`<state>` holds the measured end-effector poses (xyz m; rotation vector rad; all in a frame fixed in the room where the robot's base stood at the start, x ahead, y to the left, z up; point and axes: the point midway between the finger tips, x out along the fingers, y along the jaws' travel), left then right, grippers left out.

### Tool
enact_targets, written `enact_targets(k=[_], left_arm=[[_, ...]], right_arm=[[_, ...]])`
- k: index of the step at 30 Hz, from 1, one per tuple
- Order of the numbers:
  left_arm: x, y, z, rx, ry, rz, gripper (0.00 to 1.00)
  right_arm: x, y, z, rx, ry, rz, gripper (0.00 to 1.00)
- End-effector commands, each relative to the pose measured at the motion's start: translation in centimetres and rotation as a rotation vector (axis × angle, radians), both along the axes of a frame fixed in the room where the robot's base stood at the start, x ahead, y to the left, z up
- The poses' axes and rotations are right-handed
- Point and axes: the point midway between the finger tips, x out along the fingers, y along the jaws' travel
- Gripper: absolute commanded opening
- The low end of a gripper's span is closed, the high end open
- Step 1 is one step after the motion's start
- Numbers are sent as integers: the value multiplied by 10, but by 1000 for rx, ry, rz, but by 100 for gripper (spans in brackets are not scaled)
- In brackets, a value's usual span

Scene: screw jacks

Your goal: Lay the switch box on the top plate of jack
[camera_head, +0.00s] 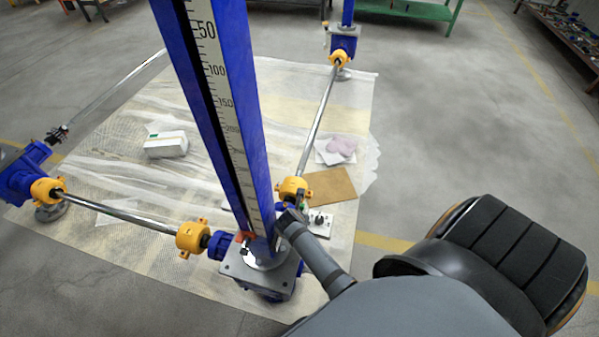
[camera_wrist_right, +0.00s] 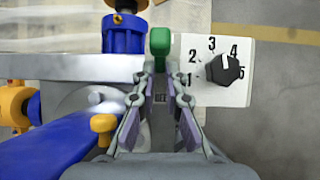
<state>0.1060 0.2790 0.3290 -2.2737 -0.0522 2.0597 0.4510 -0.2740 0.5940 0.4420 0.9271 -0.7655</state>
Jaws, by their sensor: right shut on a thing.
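The switch box (camera_wrist_right: 211,88) is a white box with a black knob and printed numbers in the right wrist view. In the head view it (camera_head: 320,222) shows beside the near jack, partly behind my gripper. My right gripper (camera_wrist_right: 160,62) is shut at the box's left edge, with a green piece (camera_wrist_right: 160,40) between its fingertips. In the head view the gripper (camera_head: 288,218) is just right of the jack's blue column. The near jack's grey square plate (camera_head: 240,277) is below the column; it also shows in the wrist view (camera_wrist_right: 75,72), left of the box. My left gripper is not in view.
A tall blue column with a scale (camera_head: 230,130) rises at the near jack. Shafts with yellow couplings (camera_head: 193,238) run from it to other jacks. A brown board (camera_head: 332,187), papers and a white box (camera_head: 166,145) lie on the floor sheet. Open floor is at right.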

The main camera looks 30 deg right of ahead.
Motion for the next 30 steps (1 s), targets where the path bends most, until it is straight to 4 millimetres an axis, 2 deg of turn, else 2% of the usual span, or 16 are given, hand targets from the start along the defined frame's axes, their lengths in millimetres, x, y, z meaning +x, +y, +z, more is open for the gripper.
enact_targets(k=[30], left_arm=[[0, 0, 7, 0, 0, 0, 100]], right_arm=[[2, 0, -2, -1, -5, 1, 0]])
